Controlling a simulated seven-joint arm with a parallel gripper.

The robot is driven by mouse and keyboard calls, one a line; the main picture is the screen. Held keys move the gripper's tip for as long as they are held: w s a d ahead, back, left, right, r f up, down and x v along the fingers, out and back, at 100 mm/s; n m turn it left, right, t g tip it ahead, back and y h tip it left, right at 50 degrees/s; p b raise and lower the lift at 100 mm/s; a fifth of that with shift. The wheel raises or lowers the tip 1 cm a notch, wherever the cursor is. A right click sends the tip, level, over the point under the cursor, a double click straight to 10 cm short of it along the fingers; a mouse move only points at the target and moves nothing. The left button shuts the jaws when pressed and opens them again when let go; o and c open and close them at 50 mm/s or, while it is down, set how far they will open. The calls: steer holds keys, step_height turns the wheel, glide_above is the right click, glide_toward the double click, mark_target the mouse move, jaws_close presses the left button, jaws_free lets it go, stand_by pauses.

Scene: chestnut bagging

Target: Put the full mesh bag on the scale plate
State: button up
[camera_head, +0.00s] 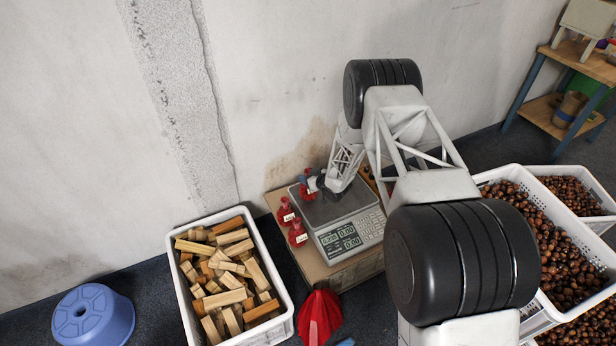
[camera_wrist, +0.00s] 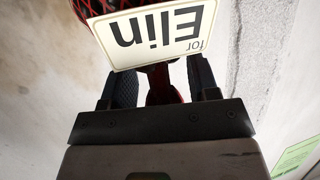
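A red mesh bag (camera_head: 307,189) with a pale tag is at my gripper (camera_head: 315,182), over the back left edge of the scale plate (camera_head: 334,208). In the wrist view the bag's red mesh (camera_wrist: 97,10) lies behind a tag (camera_wrist: 155,32) reading "for Elin", upside down. My gripper (camera_wrist: 163,85) has its two dark fingers on either side of the bag's red neck and appears shut on it. The tag hides part of the bag and grip. I cannot tell whether the bag's bottom touches the plate.
Two more tagged red bags (camera_head: 286,211) (camera_head: 298,234) stand at the scale's left, on the cardboard box (camera_head: 345,277). Chestnut crates (camera_head: 510,171) stand right. The wall is close behind.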

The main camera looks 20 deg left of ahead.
steer(key=shift+d+r, duration=0.1)
steer(key=shift+r, duration=0.1)
steer(key=shift+s+d+r, duration=0.25)
steer(key=shift+d, duration=0.15)
steer(key=v, duration=1)
steer(key=shift+s+d, duration=0.25)
steer(key=shift+d, duration=0.05)
steer(key=shift+r, duration=0.25)
stand_by(0.4)
